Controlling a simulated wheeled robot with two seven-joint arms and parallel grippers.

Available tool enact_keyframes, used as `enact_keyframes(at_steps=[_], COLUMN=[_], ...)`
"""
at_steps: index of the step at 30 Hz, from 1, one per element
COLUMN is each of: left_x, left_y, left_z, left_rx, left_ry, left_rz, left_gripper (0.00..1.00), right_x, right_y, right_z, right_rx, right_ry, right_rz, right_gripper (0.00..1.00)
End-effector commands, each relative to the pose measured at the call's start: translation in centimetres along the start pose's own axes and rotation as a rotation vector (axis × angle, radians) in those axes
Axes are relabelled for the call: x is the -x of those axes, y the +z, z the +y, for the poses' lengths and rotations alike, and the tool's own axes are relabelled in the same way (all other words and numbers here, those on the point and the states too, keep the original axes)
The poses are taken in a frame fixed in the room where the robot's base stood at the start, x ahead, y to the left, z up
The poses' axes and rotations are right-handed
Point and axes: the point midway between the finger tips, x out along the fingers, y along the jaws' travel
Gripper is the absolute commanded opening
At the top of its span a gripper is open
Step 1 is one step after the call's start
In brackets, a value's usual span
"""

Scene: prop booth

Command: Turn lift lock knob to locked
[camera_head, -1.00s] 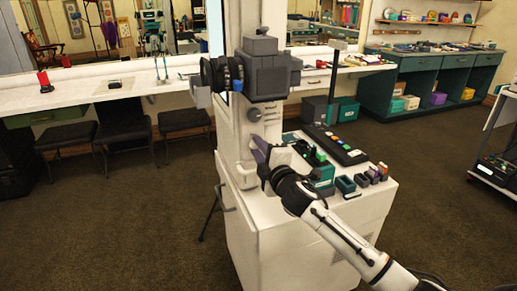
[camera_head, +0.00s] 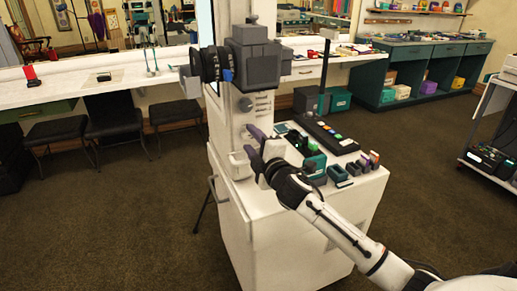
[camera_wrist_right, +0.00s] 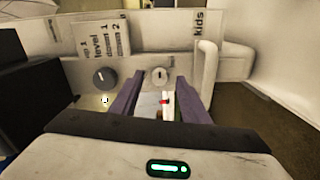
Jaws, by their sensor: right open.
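My right gripper (camera_head: 250,145) is open, its two purple fingers spread in front of the white column's lower panel. In the right wrist view the fingers (camera_wrist_right: 158,80) point at the panel, and a pale round knob (camera_wrist_right: 159,75) shows between their tips. Nothing is held. I cannot tell whether the fingertips touch the panel or how far off the knob is. A larger dark knob (camera_wrist_right: 104,78) sits to the left, outside the fingers. The labels do not read clearly enough to say which is the lift lock knob. My left gripper is out of view.
The white cabinet (camera_head: 270,245) carries a black button panel (camera_head: 325,135) and small coloured blocks (camera_head: 362,164) beside my right arm. A dark camera-like head (camera_head: 250,58) is on the column above. A pale handle (camera_wrist_right: 207,75) stands out right of the fingers.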

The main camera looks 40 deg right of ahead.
Motion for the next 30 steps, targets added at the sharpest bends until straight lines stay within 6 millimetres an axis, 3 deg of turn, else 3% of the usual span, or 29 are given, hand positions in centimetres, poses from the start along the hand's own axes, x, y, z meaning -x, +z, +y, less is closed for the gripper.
enact_keyframes(at_steps=[9,15,30], left_x=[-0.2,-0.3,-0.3], left_y=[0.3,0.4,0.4], left_z=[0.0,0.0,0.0], left_rx=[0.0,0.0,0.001], left_ry=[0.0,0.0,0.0], left_rz=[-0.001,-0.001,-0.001], left_gripper=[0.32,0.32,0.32], right_x=[6.1,8.5,9.1], right_y=[0.0,0.1,0.1], right_z=[-0.2,-0.1,0.0], right_rx=[0.001,-0.001,-0.001], right_ry=[-0.003,-0.002,0.0], right_rz=[0.0,-0.001,-0.001], right_gripper=[0.42,0.42,0.42])
